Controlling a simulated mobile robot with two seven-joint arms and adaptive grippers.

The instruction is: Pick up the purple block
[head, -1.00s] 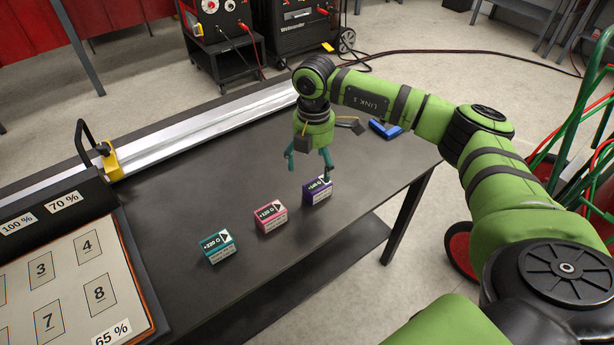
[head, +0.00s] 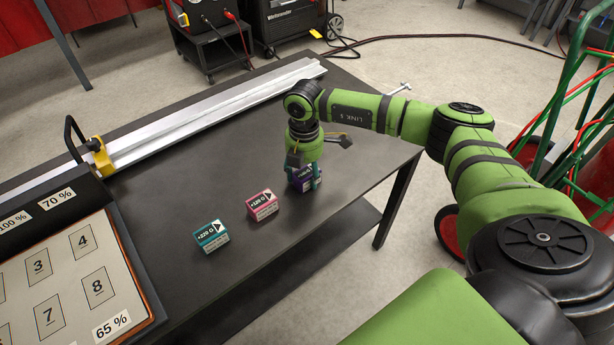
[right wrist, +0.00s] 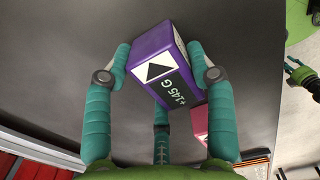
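The purple block (head: 301,180) is on or just over the dark table, toward its right edge. I cannot tell whether the block's underside touches the table.
A pink block (head: 262,205) and a teal block (head: 211,236) stand in a row to the left. A numbered panel (head: 65,275) and a metal rail (head: 200,117) border the table (head: 175,190). A green rack (head: 583,130) stands at the right.

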